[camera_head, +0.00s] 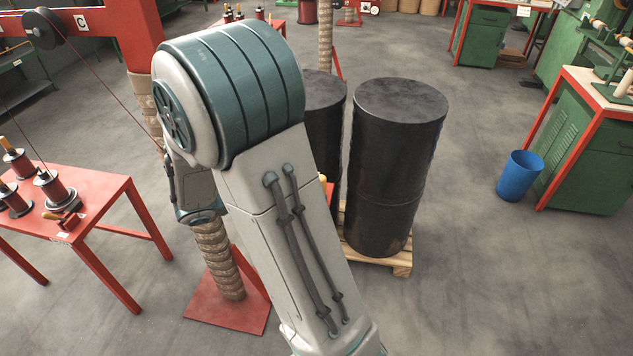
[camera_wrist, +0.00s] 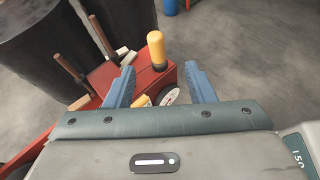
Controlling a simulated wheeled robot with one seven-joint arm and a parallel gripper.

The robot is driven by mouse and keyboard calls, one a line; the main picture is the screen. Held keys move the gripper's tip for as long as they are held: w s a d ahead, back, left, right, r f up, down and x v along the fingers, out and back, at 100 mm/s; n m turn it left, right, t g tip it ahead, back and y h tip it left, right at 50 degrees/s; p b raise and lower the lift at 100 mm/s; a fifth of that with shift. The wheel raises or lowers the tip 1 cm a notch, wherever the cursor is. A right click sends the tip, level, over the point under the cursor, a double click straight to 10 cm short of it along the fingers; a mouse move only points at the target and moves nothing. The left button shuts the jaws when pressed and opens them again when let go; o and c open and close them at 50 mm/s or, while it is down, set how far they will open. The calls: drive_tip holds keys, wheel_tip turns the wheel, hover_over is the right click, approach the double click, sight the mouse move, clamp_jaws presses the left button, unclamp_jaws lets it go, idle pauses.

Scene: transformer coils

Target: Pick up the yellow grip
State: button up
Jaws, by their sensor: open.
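In the wrist view a yellow grip (camera_wrist: 156,48), a rounded cylinder, stands upright on a red box-like thing (camera_wrist: 140,80). My gripper (camera_wrist: 160,82) shows its two blue fingers spread apart with nothing held between them. The grip appears beyond the fingertips, a little left of the middle of the gap, and apart from both fingers. A second yellow piece (camera_wrist: 141,101) shows low beside the left finger, partly hidden. In the head view my arm hides the gripper and most of the red thing; only a small yellow bit (camera_head: 323,179) shows at the arm's right edge.
Wooden-handled tools (camera_wrist: 70,66) stand left of the grip, and a white disc (camera_wrist: 170,97) lies low between the fingers. Black drums (camera_head: 398,150) stand on a pallet (camera_head: 402,262). A red table (camera_head: 105,205) with spools is left. Open floor lies right, before a blue bin (camera_head: 519,175).

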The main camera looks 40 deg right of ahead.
drive_tip(key=shift+n, duration=0.4)
drive_tip(key=shift+w+f+p+x, duration=0.15)
drive_tip(key=shift+p+x, duration=0.05)
drive_tip(key=shift+x, duration=3.3)
drive_tip(key=shift+w+f+p+x, duration=0.1)
drive_tip(key=shift+w+p+x, duration=0.1)
drive_tip(key=shift+x, duration=3.3)
drive_tip(key=shift+a, duration=0.15)
clamp_jaws()
